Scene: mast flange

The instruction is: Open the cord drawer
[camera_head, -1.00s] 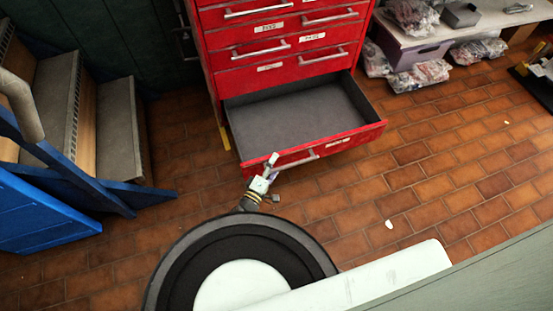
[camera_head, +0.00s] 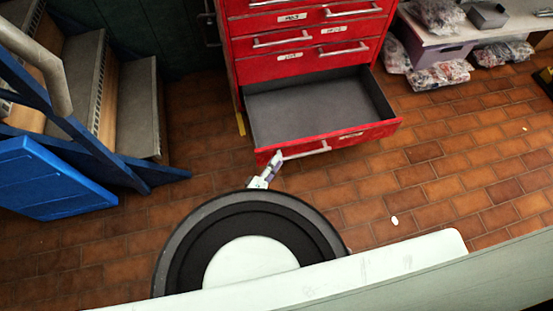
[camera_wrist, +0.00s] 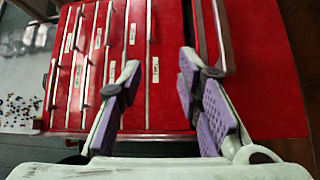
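The red cabinet (camera_head: 245,75) has an open bottom drawer, empty with a grey floor (camera_head: 315,105). I take it as the cord drawer, but its label (camera_head: 351,136) is unreadable. Its front has a silver bar handle (camera_head: 308,153), which also shows at the top of the wrist view (camera_wrist: 222,35). My gripper (camera_head: 275,165) is at the handle's left end. In the wrist view my gripper (camera_wrist: 158,65) has its purple-padded fingers apart with nothing seen between them. The handle lies beyond the right finger; I cannot tell whether they touch.
Closed drawers with labels and handles (camera_head: 285,40) are above. Blue-railed steps (camera_head: 128,115) stand at left. Brown tile floor (camera_head: 440,165) is mostly clear, with a small white scrap (camera_head: 394,220).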

